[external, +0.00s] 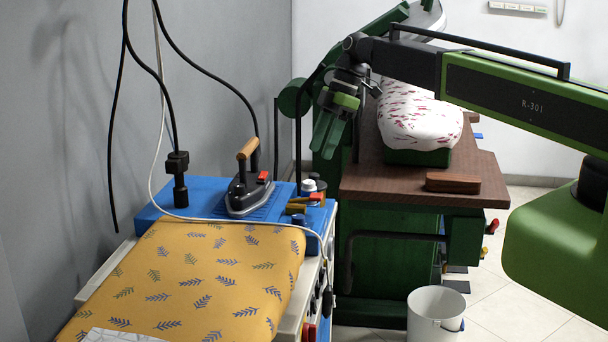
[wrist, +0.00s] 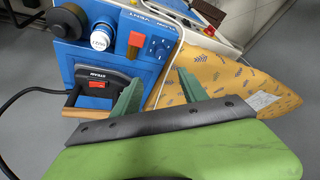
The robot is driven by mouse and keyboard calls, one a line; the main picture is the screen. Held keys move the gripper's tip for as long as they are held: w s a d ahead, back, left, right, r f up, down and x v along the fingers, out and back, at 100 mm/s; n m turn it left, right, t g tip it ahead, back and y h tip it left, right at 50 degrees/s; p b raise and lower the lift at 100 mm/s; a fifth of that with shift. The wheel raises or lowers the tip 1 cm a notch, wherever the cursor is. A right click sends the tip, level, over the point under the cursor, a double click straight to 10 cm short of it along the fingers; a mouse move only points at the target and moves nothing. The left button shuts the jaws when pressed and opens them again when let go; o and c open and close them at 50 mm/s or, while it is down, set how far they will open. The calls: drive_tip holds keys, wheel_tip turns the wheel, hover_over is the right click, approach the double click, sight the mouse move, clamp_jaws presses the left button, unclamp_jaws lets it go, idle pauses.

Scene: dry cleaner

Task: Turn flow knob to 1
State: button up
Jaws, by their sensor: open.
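In the wrist view, a blue control panel (wrist: 185,62) carries a small dial face with pale marks (wrist: 158,48). In the external view, my gripper (external: 327,132) hangs above and beyond the blue iron rest, pointing down, apart from the knobs. The orange knob (external: 298,208) shows at the rest's right end.
A steam iron (external: 246,185) stands on the blue rest, left of the knobs; cables hang above it. The yellow patterned board (external: 190,280) lies in front. A wooden-topped press (external: 365,185) stands right.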

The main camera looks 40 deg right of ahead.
drive_tip(key=b, duration=1.6)
approach(298, 216)
drive_tip(key=x, duration=0.7)
drive_tip(key=shift+f, duration=0.45)
drive_tip(key=shift+a+f+b, duration=0.3)
drive_tip(key=shift+f, duration=0.1)
drive_tip(key=shift+r, duration=0.1)
drive_tip(key=shift+c, duration=0.4)
clamp_jaws()
